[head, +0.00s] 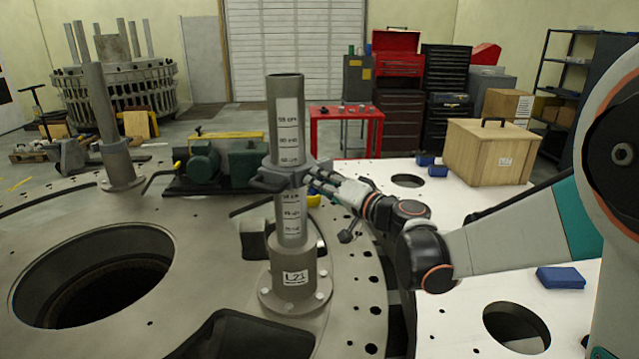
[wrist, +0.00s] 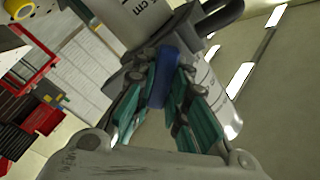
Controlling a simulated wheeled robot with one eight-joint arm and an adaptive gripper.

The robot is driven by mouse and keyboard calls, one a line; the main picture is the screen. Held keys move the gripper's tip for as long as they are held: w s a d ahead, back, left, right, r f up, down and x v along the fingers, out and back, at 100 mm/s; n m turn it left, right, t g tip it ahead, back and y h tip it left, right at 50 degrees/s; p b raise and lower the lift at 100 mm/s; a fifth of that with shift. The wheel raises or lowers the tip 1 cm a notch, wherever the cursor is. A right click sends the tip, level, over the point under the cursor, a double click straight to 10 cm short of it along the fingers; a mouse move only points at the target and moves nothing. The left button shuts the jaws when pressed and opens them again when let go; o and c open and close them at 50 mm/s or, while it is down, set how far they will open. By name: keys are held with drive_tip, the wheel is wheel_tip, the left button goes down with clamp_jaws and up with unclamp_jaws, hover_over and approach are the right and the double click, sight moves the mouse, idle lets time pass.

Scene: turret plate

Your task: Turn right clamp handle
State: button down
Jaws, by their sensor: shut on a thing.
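A grey clamp collar (head: 288,174) sits around an upright grey column (head: 285,105) with a printed scale, which rises from a flanged base (head: 293,272) labelled "L21". A dark handle sticks out from the collar's left side. My gripper (head: 318,183) reaches in from the right at the collar's right side. In the wrist view my gripper (wrist: 163,82) has its teal-padded fingers on both sides of a blue handle (wrist: 164,74), shut on it. The handle's far end at the collar is partly hidden by the fingers, and in the head view the handle is mostly covered.
A large round hole (head: 95,272) opens in the turret plate at left. A second column (head: 103,115) stands behind it. A green pump unit (head: 222,162) is behind the collar. A wooden crate (head: 488,153) and blue blocks (head: 560,278) lie on the white surface at right.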

drive_tip(key=m, duration=0.3)
drive_tip(key=shift+f+m, duration=0.1)
drive_tip(key=shift+m, duration=0.3)
drive_tip(key=shift+f+m+b, duration=0.1)
drive_tip(key=shift+m+b, duration=0.25)
drive_tip(key=shift+m, duration=1.55)
drive_tip(key=c, duration=1.6)
unclamp_jaws()
drive_tip(key=shift+o, duration=0.2)
drive_tip(key=v, duration=1.2)
